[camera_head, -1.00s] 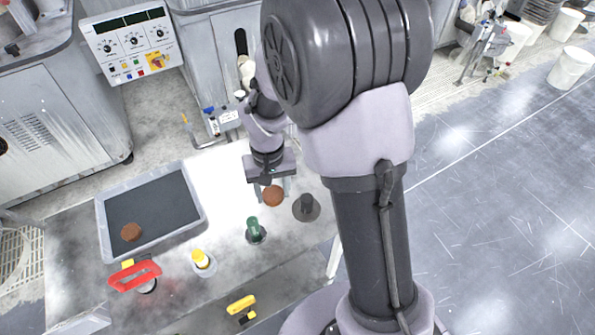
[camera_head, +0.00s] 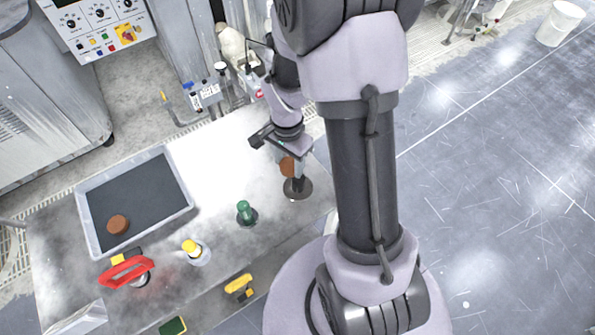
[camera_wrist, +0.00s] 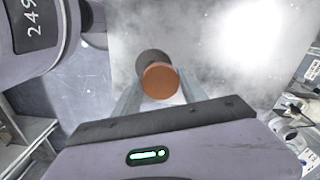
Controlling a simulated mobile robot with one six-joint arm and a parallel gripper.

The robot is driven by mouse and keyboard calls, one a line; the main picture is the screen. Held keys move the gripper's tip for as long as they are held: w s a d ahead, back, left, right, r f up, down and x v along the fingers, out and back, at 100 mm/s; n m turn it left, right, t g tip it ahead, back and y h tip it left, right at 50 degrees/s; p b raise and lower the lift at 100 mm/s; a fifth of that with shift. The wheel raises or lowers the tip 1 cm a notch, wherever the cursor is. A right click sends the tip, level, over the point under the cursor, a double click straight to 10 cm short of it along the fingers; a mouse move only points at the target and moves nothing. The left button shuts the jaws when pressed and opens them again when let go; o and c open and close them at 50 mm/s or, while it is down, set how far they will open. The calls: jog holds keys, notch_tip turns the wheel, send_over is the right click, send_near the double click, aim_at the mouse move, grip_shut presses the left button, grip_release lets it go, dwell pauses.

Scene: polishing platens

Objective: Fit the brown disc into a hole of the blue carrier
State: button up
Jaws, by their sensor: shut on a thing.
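My gripper (camera_wrist: 159,88) is shut on a brown disc (camera_wrist: 160,80). The head view also shows this disc (camera_head: 287,167) between my fingers, above the bench and close to a dark round-based piece. A second brown disc (camera_head: 118,225) lies in the grey tray at the left. I see no blue carrier in either view.
The grey tray (camera_head: 88,222) with a dark floor sits on the metal bench (camera_head: 222,160). A dark-based piece (camera_head: 298,193), a green-handled piece (camera_head: 246,212), a yellow-topped piece (camera_head: 193,248) and a red handle (camera_head: 127,270) stand along the bench.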

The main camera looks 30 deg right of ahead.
jog(key=shift+s+d, duration=0.65)
jog(key=shift+d, duration=0.1)
jog(key=shift+s+d+f+b, duration=0.1)
jog(key=shift+f+b, duration=0.85)
jog(key=shift+f, duration=1.05)
jog(key=o, duration=1.5)
jog(key=shift+c, duration=0.2)
